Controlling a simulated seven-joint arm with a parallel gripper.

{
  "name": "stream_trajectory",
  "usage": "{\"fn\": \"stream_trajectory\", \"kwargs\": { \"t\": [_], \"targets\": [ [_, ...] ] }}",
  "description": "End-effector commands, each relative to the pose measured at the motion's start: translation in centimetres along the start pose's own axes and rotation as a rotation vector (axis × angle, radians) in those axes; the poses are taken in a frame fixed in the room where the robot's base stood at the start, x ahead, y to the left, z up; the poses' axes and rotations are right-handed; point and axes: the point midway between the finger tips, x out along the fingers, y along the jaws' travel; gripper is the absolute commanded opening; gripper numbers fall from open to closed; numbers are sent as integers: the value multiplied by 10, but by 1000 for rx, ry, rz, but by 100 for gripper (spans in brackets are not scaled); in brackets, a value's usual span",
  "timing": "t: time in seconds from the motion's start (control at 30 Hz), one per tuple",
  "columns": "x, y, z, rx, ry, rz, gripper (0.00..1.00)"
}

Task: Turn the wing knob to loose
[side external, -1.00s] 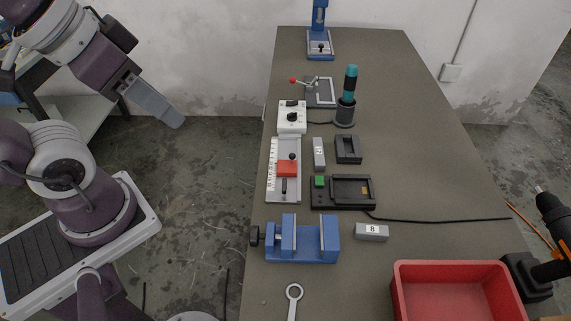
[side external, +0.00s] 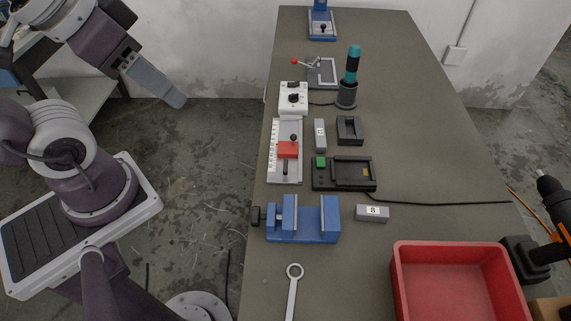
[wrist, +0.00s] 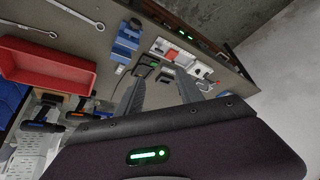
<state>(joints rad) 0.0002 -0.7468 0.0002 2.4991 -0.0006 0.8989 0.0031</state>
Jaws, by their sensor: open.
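The ruler fixture (side external: 272,165) on the bench carries a red block (side external: 288,149) with small black knobs or handles (side external: 293,138) beside it. The white box (side external: 286,107) behind it has black knobs (side external: 293,98) on top. Which of these is the wing knob, and how it is set, is too small to tell. The red block also shows in the wrist view (wrist: 172,53). My gripper (side external: 178,101) hangs in the air left of the bench, well away from the fixture, with nothing in it. In the wrist view my gripper (wrist: 158,88) has its two fingers apart.
A blue vise (side external: 305,225), a black module with a green button (side external: 345,173), grey blocks (side external: 372,213) and a teal-handled tool (side external: 352,65) crowd the fixture's surroundings. A wrench (side external: 292,290) and red bin (side external: 455,285) are nearer. The bench's right middle is mostly clear, crossed by a cable.

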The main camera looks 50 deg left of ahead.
Motion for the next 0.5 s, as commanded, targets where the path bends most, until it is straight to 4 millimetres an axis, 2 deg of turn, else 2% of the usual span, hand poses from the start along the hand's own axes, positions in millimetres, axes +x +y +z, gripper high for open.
{"fn": "stream_trajectory", "kwargs": {
  "t": [0.03,0.07,0.13,0.17,0.27,0.37,0.4,0.47,0.5],
  "targets": [
    [2,1,-4,10,-10,5,56],
    [4,2,-8,24,-21,10,62],
    [16,5,-26,80,-63,32,64],
    [25,7,-36,113,-86,45,64],
    [67,13,-72,242,-165,89,64],
    [127,17,-98,372,-243,128,64],
    [156,18,-104,426,-276,140,64],
    [200,18,-107,505,-323,156,64],
    [229,18,-105,556,-351,165,64]
  ]
}}
